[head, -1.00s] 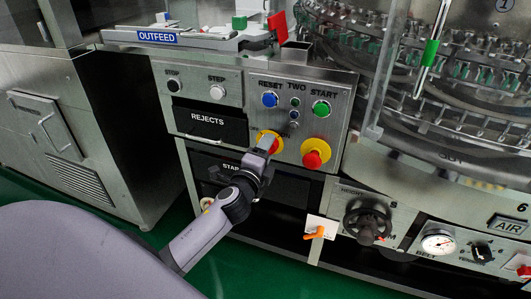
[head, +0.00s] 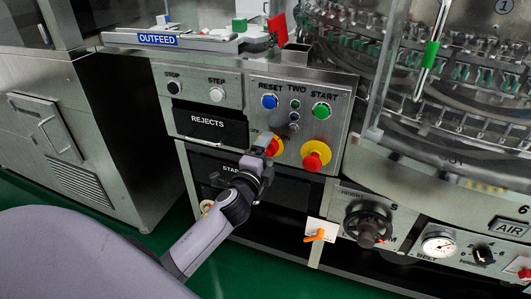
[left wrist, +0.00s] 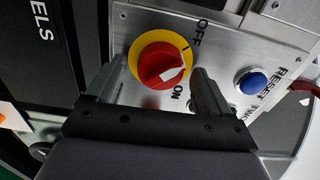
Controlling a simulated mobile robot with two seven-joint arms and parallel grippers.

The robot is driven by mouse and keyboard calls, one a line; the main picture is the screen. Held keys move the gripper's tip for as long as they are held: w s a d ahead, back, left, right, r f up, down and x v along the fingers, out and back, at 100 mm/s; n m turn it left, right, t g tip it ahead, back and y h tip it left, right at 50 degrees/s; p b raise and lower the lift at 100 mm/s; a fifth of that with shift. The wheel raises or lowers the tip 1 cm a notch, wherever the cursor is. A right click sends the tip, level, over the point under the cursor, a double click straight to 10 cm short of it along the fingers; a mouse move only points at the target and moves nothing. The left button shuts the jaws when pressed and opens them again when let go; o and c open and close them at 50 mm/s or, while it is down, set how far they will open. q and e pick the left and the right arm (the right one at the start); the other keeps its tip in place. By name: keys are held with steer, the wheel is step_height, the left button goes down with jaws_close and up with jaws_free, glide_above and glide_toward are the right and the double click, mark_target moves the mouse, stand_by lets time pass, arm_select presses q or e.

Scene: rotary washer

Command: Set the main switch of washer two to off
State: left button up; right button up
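The main switch (left wrist: 148,66) is a red knob with a white pointer on a yellow disc, between the printed words OFF and ON in the left wrist view. Its pointer faces right, nearer ON than OFF. In the head view the switch (head: 277,147) is partly hidden behind my left gripper (head: 264,144), on the panel marked TWO. In the left wrist view my left gripper (left wrist: 158,66) is open, one finger on each side of the knob. I cannot tell whether the fingers touch it. My right gripper is not in view.
A red mushroom button on yellow (head: 313,158) sits right of the switch. The blue reset button (left wrist: 251,81) and green start button (head: 320,111) are above. The rejects box (head: 207,125) is left of it. An orange lever (head: 315,235) is lower right.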

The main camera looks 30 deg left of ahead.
arm_select(q)
steer(key=v, duration=0.7)
steer(key=shift+p, duration=0.35)
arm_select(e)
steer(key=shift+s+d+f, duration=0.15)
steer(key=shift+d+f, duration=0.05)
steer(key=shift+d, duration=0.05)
arm_select(q)
steer(key=shift+s, duration=0.1)
